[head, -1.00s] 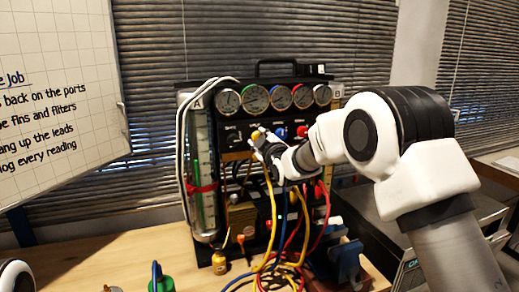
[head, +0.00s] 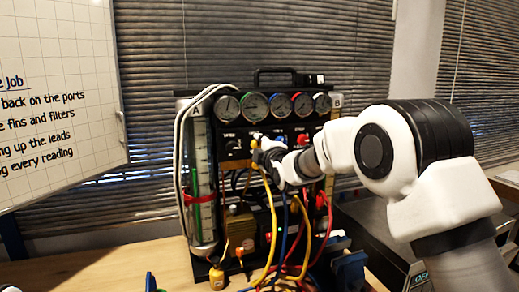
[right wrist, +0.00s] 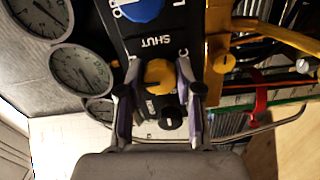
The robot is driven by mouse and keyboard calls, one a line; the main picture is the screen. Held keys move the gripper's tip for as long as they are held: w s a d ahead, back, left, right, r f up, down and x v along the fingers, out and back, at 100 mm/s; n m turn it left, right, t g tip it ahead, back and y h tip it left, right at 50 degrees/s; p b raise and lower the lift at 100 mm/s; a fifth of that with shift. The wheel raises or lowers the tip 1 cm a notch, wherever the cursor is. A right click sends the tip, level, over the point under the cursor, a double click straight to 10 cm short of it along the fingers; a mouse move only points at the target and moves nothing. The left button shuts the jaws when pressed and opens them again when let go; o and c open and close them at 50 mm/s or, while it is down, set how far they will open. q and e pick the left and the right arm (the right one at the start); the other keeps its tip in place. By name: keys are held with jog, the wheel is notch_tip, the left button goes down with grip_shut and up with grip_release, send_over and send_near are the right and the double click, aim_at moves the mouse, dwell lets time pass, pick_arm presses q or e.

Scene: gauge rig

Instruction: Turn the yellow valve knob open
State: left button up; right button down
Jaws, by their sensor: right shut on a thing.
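The yellow valve knob (right wrist: 159,76) sits on the black panel between the two fingers of my right gripper (right wrist: 158,68) in the right wrist view. The fingers stand on either side of it and are shut on it. In the head view the knob (head: 254,144) is a small yellow spot at the tip of my right gripper (head: 259,149), which reaches in from the right. The knob's pointer mark is not clear, so its angle cannot be told. The label SHUT reads beside it.
A blue knob (right wrist: 142,8) and a black knob (right wrist: 172,120) are close to the yellow one. Several round gauges (head: 254,106) line the panel above. Yellow, blue and red hoses (head: 270,222) hang below the gripper. A glass cylinder (head: 202,180) stands at the rig's left.

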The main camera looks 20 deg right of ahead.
dwell(0.3)
jog(key=c, duration=0.8)
grip_release()
jog(key=shift+o, duration=0.2)
jog(key=shift+s, duration=0.1)
jog(key=s, duration=1.1)
jog(key=shift+s+d, duration=0.2)
jog(key=shift+s, duration=0.2)
jog(key=shift+f, duration=0.15)
